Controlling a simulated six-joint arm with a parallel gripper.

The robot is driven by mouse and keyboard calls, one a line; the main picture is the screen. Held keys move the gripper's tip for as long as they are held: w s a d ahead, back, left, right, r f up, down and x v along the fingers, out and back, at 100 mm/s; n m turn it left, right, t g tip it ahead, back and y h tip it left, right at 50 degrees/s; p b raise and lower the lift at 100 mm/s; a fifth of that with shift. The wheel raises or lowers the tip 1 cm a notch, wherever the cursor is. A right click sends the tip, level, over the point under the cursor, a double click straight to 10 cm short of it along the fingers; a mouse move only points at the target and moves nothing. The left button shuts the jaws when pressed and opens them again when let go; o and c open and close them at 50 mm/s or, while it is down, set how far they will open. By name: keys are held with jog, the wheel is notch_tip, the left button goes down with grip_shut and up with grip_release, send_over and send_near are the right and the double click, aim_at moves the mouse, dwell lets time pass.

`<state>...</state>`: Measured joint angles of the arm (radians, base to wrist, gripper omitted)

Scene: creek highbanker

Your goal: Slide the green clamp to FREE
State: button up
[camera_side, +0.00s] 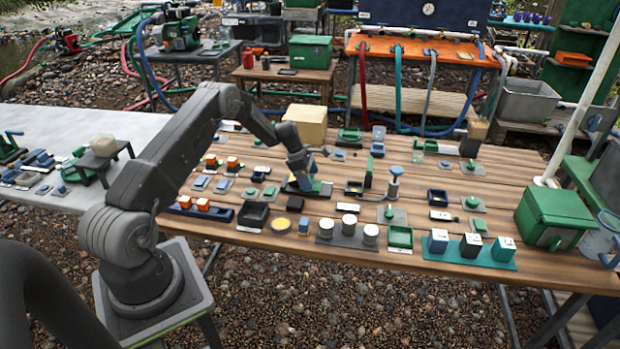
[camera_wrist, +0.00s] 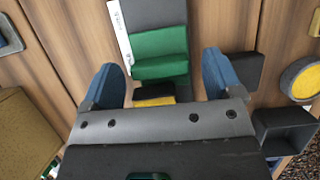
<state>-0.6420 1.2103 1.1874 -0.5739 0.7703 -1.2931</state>
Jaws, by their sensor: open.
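The green clamp (camera_wrist: 160,52) is a green block sitting on a dark rail (camera_wrist: 158,12) in the wrist view. A white strip (camera_wrist: 120,38) with small marks, too small to read, runs along the rail's left side. A yellow patch (camera_wrist: 154,101) shows just below the clamp, partly hidden by my gripper's body. My gripper (camera_wrist: 161,72) is open, with one blue finger on each side of the clamp and a gap showing on both sides. In the side view my gripper (camera_side: 304,183) is low over the rail at the middle of the table, and it hides much of the clamp.
The wooden table (camera_side: 455,205) is crowded with small fixtures. A blue-topped plunger (camera_side: 394,184) stands to the right, and white-capped jars (camera_side: 348,229) stand in front. A beige box (camera_side: 305,124) is behind my gripper. In the wrist view, a dark open box (camera_wrist: 287,130) lies at right.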

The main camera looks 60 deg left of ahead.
jog(key=shift+d+f, duration=0.1)
jog(key=shift+f, duration=0.15)
jog(key=c, duration=1.3)
jog(key=shift+w+d, duration=1.35)
jog(key=shift+w, duration=0.05)
jog(key=o, duration=1.3)
